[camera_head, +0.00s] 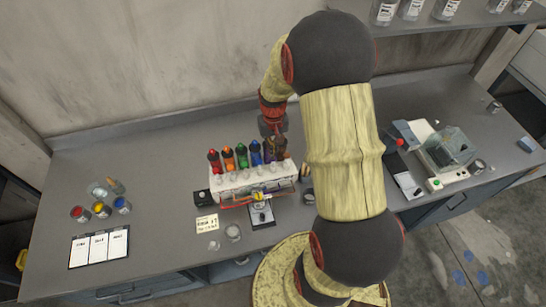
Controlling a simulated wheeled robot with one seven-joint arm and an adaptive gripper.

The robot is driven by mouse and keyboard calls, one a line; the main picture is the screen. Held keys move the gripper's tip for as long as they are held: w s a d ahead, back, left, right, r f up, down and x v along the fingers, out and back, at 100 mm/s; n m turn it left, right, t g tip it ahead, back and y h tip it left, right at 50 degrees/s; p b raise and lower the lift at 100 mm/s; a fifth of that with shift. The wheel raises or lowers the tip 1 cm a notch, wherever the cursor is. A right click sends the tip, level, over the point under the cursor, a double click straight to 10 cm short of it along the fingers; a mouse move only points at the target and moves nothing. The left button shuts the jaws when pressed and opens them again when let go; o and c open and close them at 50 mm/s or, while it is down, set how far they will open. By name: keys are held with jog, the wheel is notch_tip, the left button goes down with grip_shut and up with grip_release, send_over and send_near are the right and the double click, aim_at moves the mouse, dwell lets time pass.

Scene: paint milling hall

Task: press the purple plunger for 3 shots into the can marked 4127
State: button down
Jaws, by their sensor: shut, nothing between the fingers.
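A white dispenser (228,184) stands mid-bench with a row of coloured plungers: red, orange, green, blue, a dark one that looks purple (268,152), and a darker one at the right end. My gripper (275,137) points down above the right end of the row. It is shut and small in view; I cannot tell whether it touches a plunger. No can number is readable, so I cannot tell which is 4127.
Red, yellow and blue paint cans (101,210) and a white three-panel card (99,248) are at left. A machine with a clear cover (449,150) stands right. My arm hides mid-bench.

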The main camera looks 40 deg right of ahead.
jog(key=shift+r+p, duration=1.6)
jog(key=shift+r, duration=0.95)
jog(key=shift+s+a+f, duration=0.15)
jog(key=shift+s, duration=0.1)
jog(key=s+a+r+n+t+b, duration=0.2)
jog(key=s+a+b, duration=0.5)
jog(key=a+b, duration=0.3)
jog(key=s+a+r+n+t+b, duration=0.1)
jog(key=s+a+n+t+b, duration=0.2)
jog(key=s+a+b, duration=0.4)
jog(key=shift+a+r+t+b, duration=0.35)
jog(key=shift+a+b, duration=1.65)
jog(key=shift+b, duration=1.05)
